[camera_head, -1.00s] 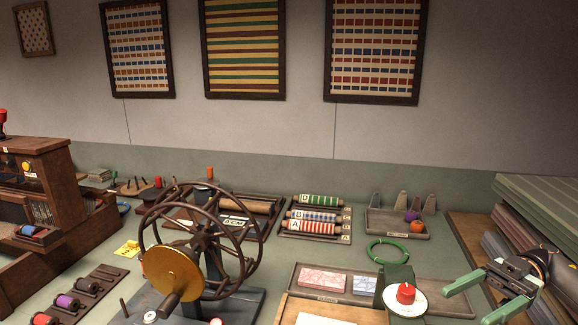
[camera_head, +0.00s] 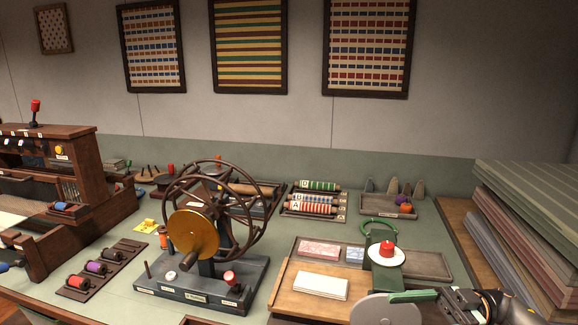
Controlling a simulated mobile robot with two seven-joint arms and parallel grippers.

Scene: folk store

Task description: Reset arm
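My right gripper (camera_head: 418,297) is at the bottom right, its arm coming in from the right edge. One green finger points left, just above a round grey disc (camera_head: 378,309). The second finger cannot be made out clearly, so its opening is unclear. No object shows in it. It is in front of the wooden board (camera_head: 330,277) and the green stand with a white disc and red knob (camera_head: 387,252).
A spoked winding wheel (camera_head: 215,215) with a brass disc stands mid-table. A spool rack (camera_head: 100,268) and wooden loom (camera_head: 62,170) are at left. Striped rolls (camera_head: 315,200) and a tray with balls (camera_head: 390,207) lie behind. Stacked fabric (camera_head: 530,215) borders the right.

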